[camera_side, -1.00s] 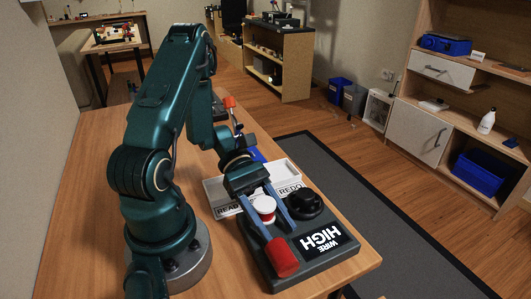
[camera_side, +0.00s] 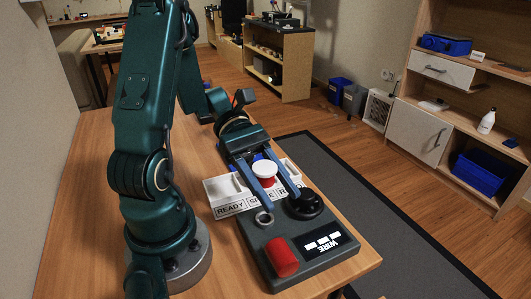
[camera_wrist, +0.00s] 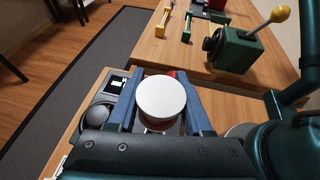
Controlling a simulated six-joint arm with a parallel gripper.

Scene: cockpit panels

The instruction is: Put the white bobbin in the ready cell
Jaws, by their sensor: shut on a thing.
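The white bobbin (camera_side: 264,169) has a white round top with a red band beneath it. My gripper (camera_side: 280,198) is shut on it, one blue finger on each side, and holds it upright, raised off the dark machine. In the wrist view the bobbin (camera_wrist: 160,98) shows from above between the fingers of my gripper (camera_wrist: 162,90). The cell insides are mostly hidden.
The dark machine (camera_side: 300,262) carries a bare metal ring (camera_side: 264,218), a black round knob (camera_side: 305,205), a red cylinder (camera_side: 282,257) and a display reading WIRE. A green box with a yellow-knobbed lever (camera_wrist: 240,45) stands on the table. Bare table lies left of the tray.

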